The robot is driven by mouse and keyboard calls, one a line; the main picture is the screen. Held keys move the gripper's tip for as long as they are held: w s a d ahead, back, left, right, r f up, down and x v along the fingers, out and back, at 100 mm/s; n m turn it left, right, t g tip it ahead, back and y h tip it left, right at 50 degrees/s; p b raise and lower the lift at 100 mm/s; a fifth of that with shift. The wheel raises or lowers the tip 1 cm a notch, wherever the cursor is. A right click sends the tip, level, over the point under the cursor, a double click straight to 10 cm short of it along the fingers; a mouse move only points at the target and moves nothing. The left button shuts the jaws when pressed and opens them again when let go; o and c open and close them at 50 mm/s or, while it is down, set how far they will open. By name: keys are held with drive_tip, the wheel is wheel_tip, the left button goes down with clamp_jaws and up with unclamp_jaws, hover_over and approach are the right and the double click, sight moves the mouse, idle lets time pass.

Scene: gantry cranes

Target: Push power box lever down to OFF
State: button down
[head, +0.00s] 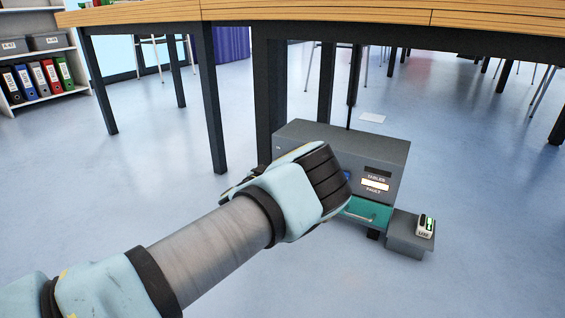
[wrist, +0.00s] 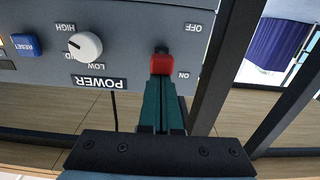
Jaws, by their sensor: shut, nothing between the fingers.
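The grey power box (head: 345,136) stands under the wooden table in the head view. In the wrist view its panel (wrist: 110,25) appears upside down, with the POWER label, an ON mark and an OFF mark. The red lever (wrist: 160,64) is beside the ON mark, with OFF further up the picture. My gripper (wrist: 161,82) is shut and empty, its teal fingertips right at the red lever's ON-side end. I cannot tell if they touch. In the head view my forearm and wrist cover the fingers and the lever.
The panel also has a white knob (wrist: 86,46) and a blue RESET button (wrist: 23,45). Dark table legs (head: 207,95) stand close by; the front floor is clear.

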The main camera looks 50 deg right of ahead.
drive_tip(key=shift+f, duration=0.75)
drive_tip(key=shift+r, duration=0.1)
drive_tip(key=shift+r+p, duration=0.5)
drive_tip(key=shift+p, duration=0.05)
drive_tip(key=shift+a, duration=0.1)
drive_tip(key=p+v, duration=0.5)
drive_tip(key=v, duration=0.1)
drive_tip(key=shift+a, duration=0.4)
drive_tip(key=shift+s, duration=0.15)
